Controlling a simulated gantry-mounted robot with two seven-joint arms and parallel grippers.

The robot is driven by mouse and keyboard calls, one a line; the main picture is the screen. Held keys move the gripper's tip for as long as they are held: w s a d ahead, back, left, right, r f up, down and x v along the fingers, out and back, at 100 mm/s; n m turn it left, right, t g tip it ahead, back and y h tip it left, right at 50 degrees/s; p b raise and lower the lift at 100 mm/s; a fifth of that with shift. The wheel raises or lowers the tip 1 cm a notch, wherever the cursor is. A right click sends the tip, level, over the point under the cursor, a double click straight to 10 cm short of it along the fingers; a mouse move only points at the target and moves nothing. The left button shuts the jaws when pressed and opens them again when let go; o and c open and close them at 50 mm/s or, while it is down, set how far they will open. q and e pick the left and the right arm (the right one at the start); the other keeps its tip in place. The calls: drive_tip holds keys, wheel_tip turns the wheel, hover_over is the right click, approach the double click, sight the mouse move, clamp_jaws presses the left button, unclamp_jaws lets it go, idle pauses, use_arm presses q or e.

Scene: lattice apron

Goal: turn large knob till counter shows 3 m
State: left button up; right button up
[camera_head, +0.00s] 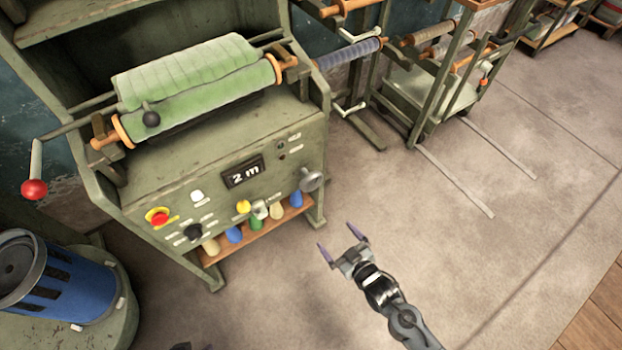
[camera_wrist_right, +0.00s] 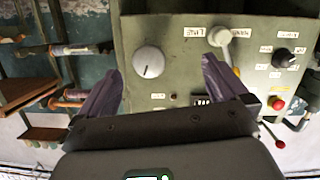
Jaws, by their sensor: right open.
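The green machine's front panel (camera_head: 222,197) has a small dark counter (camera_head: 243,173) that reads "2 m". A large round grey knob (camera_head: 311,180) sits at the panel's right end. In the right wrist view the knob (camera_wrist_right: 149,62) faces me between the spread fingers, with a short dark mark on its face. My right gripper (camera_head: 341,243) is open and empty, below and right of the knob and apart from it. In the right wrist view the counter (camera_wrist_right: 203,99) is mostly hidden. A small dark shape at the head view's bottom edge may be my left gripper (camera_head: 190,346).
The panel also has a red button (camera_head: 159,218), a black knob (camera_head: 194,231) and a yellow knob (camera_head: 243,207). A roll of green cloth (camera_head: 190,80) lies above. A blue drum (camera_head: 60,285) stands left.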

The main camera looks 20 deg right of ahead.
drive_tip(key=w+d+f+n+t+y+p, duration=0.1)
drive_tip(key=w+t+p, duration=0.1)
drive_tip(key=w, duration=0.3)
approach(314, 185)
drive_tip(key=d+x, duration=0.1)
drive_tip(key=x, duration=0.2)
drive_tip(key=shift+n+t, duration=0.3)
drive_tip(key=shift+t, duration=0.1)
drive_tip(key=b+x, duration=0.1)
drive_tip(key=x, duration=0.1)
drive_tip(key=b+x, duration=0.1)
drive_tip(key=x, duration=0.2)
drive_tip(key=a+b+x, duration=0.1)
drive_tip(key=x, duration=0.1)
drive_tip(key=shift+w+a+f, duration=0.1)
drive_tip(key=shift+f, duration=0.15)
drive_tip(key=shift+w+a+r+b, duration=0.1)
drive_tip(key=shift+w+a+b, duration=0.05)
drive_tip(key=shift+w+b, duration=0.45)
drive_tip(key=c, duration=0.8)
drive_tip(key=shift+p, duration=0.35)
